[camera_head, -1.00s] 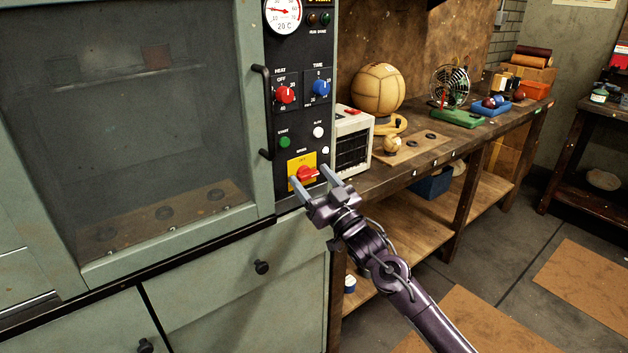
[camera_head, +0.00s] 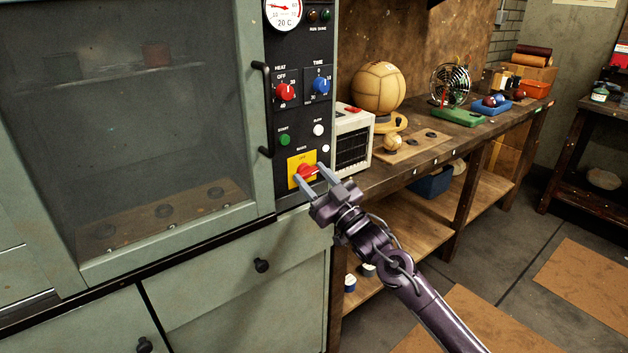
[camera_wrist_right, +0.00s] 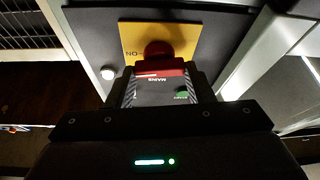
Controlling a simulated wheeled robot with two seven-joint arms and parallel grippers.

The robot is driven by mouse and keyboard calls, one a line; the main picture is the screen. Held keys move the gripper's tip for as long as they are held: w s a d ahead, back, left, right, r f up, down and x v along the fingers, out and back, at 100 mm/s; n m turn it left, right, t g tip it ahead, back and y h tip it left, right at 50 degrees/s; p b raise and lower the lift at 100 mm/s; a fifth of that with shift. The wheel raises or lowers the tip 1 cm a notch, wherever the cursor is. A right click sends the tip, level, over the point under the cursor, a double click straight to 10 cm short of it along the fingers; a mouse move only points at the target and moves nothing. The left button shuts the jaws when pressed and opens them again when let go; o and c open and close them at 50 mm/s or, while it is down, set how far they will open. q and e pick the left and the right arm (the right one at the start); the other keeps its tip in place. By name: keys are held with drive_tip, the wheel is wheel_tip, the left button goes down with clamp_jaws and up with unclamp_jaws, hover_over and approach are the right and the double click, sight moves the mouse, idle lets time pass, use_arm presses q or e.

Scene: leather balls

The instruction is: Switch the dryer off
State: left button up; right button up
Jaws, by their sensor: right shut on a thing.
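The dryer (camera_head: 215,262) is a grey-green cabinet with a glass door and a black control panel. Near the panel's bottom, a red rotary switch (camera_head: 307,170) sits on a yellow plate (camera_head: 294,181). My right gripper (camera_head: 309,177) has its two fingers on either side of the red switch, shut on it. In the right wrist view the red switch (camera_wrist_right: 158,52) shows between the fingertips, with the yellow plate (camera_wrist_right: 128,35) behind it. The switch's exact setting is hard to read. My left gripper is not in view.
Above the switch are a green button (camera_head: 285,139), a red heat knob (camera_head: 285,92), a blue time knob (camera_head: 320,86) and a gauge (camera_head: 284,12). A white heater-like box (camera_head: 352,140) stands close to the panel's right. A workbench (camera_head: 440,147) holds balls and a fan.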

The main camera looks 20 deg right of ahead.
drive_tip(key=n+y, duration=0.1)
drive_tip(key=n, duration=0.1)
drive_tip(key=shift+d+n+g, duration=0.1)
drive_tip(key=shift+n+g, duration=0.2)
drive_tip(key=shift+g, duration=0.1)
drive_tip(key=n+g+y+b, duration=0.1)
drive_tip(key=n, duration=0.2)
drive_tip(key=shift+n+y, duration=0.4)
drive_tip(key=n+g, duration=0.1)
drive_tip(key=n, duration=0.1)
drive_tip(key=n+g+y+b, duration=0.1)
drive_tip(key=n, duration=0.2)
drive_tip(key=shift+d+n+g, duration=0.1)
drive_tip(key=shift+n+g, duration=0.4)
drive_tip(key=shift+n, duration=0.5)
drive_tip(key=n+g, duration=0.1)
drive_tip(key=n, duration=0.1)
drive_tip(key=shift+r+n+b, duration=0.1)
drive_tip(key=shift+n+b, duration=0.25)
drive_tip(key=shift+n, duration=0.05)
drive_tip(key=shift+n+g, duration=0.4)
drive_tip(key=shift+n, duration=1.4)
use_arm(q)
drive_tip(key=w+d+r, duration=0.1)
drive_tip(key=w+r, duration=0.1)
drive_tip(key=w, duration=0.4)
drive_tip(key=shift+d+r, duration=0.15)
use_arm(e)
drive_tip(key=shift+g+h, duration=0.3)
